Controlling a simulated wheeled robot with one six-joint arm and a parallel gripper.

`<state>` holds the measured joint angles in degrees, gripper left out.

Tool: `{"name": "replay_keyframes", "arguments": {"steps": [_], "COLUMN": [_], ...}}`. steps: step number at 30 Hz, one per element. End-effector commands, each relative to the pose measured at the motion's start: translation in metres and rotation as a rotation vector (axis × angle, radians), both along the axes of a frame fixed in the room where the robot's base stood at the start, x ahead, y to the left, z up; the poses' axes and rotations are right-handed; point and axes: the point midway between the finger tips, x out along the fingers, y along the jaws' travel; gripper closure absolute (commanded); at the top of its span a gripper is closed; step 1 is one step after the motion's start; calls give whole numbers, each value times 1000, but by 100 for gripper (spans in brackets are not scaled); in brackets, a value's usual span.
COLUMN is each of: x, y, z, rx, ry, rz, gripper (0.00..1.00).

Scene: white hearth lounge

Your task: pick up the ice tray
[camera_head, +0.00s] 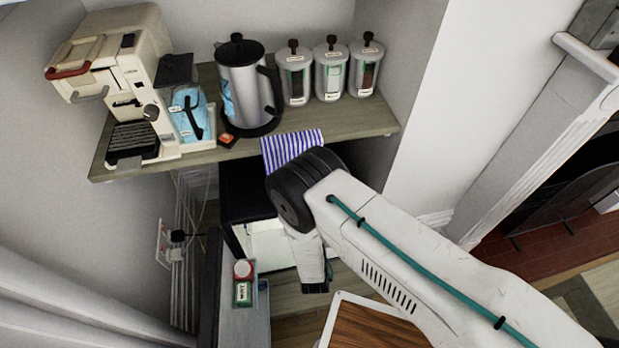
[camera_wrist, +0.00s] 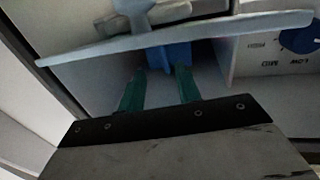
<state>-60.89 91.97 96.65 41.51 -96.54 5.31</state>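A blue thing (camera_wrist: 168,57), likely the ice tray, shows in the wrist view just beyond my fingertips, under a pale shelf edge. Only a small part of it is visible; the rest is hidden behind the shelf. My gripper (camera_wrist: 161,71) has two green fingers standing apart with a clear gap between them. The fingertips point at the blue thing's lower edge; I cannot tell whether they touch it. In the head view my arm reaches down to the front of an open small fridge (camera_head: 246,192) with a lit interior. The ice tray is not visible there.
The pale shelf (camera_wrist: 230,32) crosses just above my fingers. A blue dial (camera_wrist: 300,38) is at the right. The open fridge door (camera_head: 212,285) holds a red-lidded jar (camera_head: 243,269) and a green box (camera_head: 242,294). A counter (camera_head: 345,120) with a kettle (camera_head: 245,90) is above.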

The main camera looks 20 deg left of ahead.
Motion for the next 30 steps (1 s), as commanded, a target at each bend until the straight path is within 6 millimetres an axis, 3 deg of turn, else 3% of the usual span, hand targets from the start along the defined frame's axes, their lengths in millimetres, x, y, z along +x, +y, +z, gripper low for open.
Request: {"name": "replay_keyframes", "arguments": {"steps": [8, 16, 23, 27, 30], "x": [22, 59, 62, 63, 63], "y": [17, 27, 27, 27, 27], "z": [2, 4, 3, 3, 3], "rx": [1, 2, 1, 1, 1], "ry": [-1, 0, 1, 1, 1], "rz": [12, 11, 11, 10, 10], "gripper": [66, 66, 66, 100, 100]}}
